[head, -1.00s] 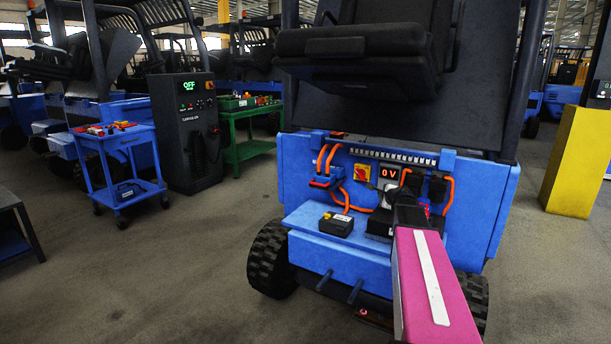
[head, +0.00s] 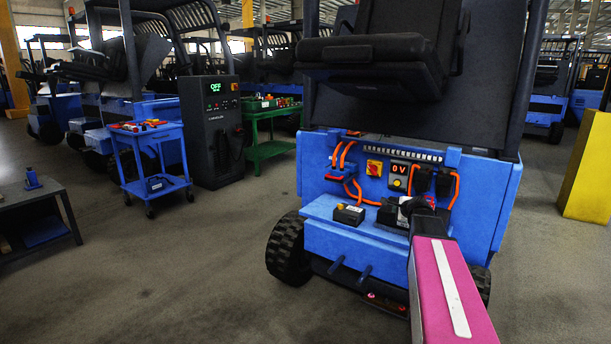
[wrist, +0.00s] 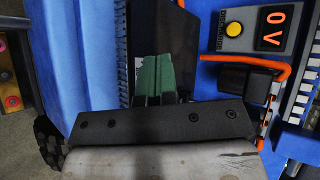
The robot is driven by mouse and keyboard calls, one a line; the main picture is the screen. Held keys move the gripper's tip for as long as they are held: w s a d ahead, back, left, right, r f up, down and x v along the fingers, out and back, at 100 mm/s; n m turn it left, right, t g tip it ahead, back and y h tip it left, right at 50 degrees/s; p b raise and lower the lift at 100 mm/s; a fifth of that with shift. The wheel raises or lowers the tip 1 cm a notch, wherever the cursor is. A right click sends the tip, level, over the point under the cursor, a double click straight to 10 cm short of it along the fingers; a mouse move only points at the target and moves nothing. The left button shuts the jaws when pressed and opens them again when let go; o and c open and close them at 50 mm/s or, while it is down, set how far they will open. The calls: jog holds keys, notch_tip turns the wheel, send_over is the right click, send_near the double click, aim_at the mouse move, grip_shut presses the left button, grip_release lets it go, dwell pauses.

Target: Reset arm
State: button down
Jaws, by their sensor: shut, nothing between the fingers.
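My arm, pink with a white strip, reaches toward the blue vehicle's open rear bay. In the head view my gripper (head: 408,207) is small and partly hidden, in front of the bay near a black block. In the wrist view my gripper (wrist: 153,80) shows as two green finger pads close together beyond a dark bolted bar; it is shut and empty. The blue vehicle (head: 340,245) has a panel display (head: 399,176) reading 0 V, a red-and-yellow switch (head: 374,167) and orange cables. The display also shows in the wrist view (wrist: 272,29).
A black box with a yellow button (head: 349,215) sits on the vehicle's blue ledge. A blue cart (head: 150,160), a dark cabinet reading OFF (head: 212,130) and a green bench (head: 268,150) stand left. A yellow post (head: 588,170) stands right.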

jog(key=s+a+f+n+g, duration=0.6)
jog(key=s+a+f+n, duration=0.5)
jog(key=s+a, duration=0.35)
jog(key=s+a+f+n+g+h, duration=0.1)
jog(key=s+a+f+n+g, duration=0.1)
jog(key=s, duration=0.6)
jog(key=s+a+f+n+g+h, duration=0.1)
jog(key=s+f+n+g, duration=0.3)
jog(key=s, duration=0.4)
jog(key=shift+a+f+n, duration=0.55)
jog(key=shift+a+n, duration=0.2)
jog(key=shift+n, duration=0.05)
